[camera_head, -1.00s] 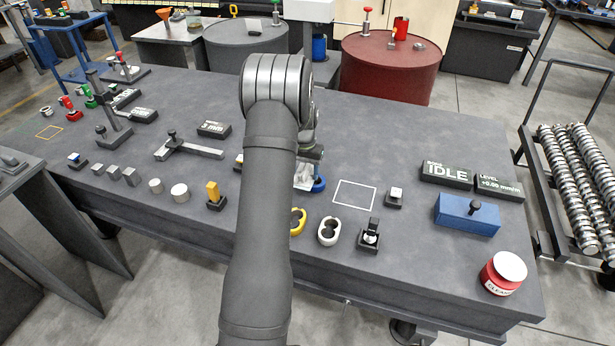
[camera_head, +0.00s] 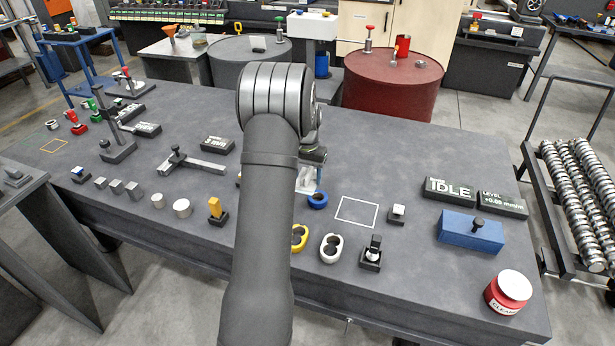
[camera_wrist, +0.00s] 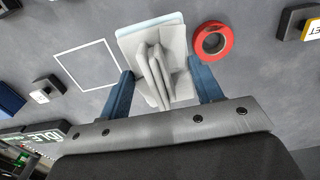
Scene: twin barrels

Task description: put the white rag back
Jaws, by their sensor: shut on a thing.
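My gripper (camera_wrist: 162,84) is shut on the white rag (camera_wrist: 152,38), which is bunched in upright folds between its two blue fingers, with a flatter sheet spreading beyond. In the head view, my arm hides most of the gripper, and a pale part of the rag (camera_head: 307,180) shows beside it. The rag is left of the white outlined square (camera_head: 357,212) on the bench, and outside it. The outline also shows in the wrist view (camera_wrist: 60,64). The rag's exact height over the bench is hard to tell.
A small white-topped block (camera_head: 397,214), a blue block (camera_head: 470,232) and a red tub (camera_head: 497,298) stand to the right.

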